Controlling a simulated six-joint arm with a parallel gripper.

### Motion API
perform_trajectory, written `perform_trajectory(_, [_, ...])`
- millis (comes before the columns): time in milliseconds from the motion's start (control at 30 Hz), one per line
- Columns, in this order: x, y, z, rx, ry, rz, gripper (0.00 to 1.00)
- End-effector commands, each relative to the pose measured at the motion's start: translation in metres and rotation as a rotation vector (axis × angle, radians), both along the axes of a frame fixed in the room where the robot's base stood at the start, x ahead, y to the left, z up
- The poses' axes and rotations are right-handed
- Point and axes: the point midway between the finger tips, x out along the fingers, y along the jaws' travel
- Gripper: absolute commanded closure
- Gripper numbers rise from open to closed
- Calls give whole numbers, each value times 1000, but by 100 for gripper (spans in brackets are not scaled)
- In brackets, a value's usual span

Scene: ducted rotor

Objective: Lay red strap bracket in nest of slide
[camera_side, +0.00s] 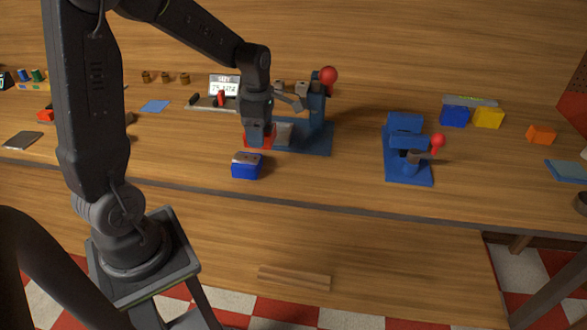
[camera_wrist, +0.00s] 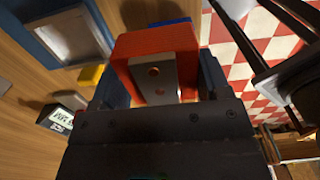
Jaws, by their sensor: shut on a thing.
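My gripper (camera_side: 256,138) points down at the left end of a dark blue fixture (camera_side: 318,140) and is shut on the red strap bracket (camera_side: 268,143). In the wrist view the bracket (camera_wrist: 155,42) is a red bent piece beside a grey face with two holes, between my dark fingers. The fixture carries a grey block (camera_side: 285,132), a tall post and a red-knobbed lever (camera_side: 328,75). A blue frame with a grey inset (camera_wrist: 70,35) shows at the wrist view's upper left. I cannot make out the nest or whether the bracket touches it.
A blue box with a grey top (camera_side: 247,166) stands just in front of my gripper. A second blue fixture with a red knob (camera_side: 408,150) stands to the right. A display (camera_side: 225,86) stands behind. Bare tabletop separates the two fixtures.

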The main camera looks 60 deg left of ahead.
Motion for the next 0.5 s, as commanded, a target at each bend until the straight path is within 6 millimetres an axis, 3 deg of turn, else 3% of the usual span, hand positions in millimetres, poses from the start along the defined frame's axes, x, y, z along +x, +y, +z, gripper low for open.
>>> perform_trajectory(300, [39,-55,-41,0,1,-5,61])
perform_trajectory(500, [49,-68,-51,0,0,-1,61])
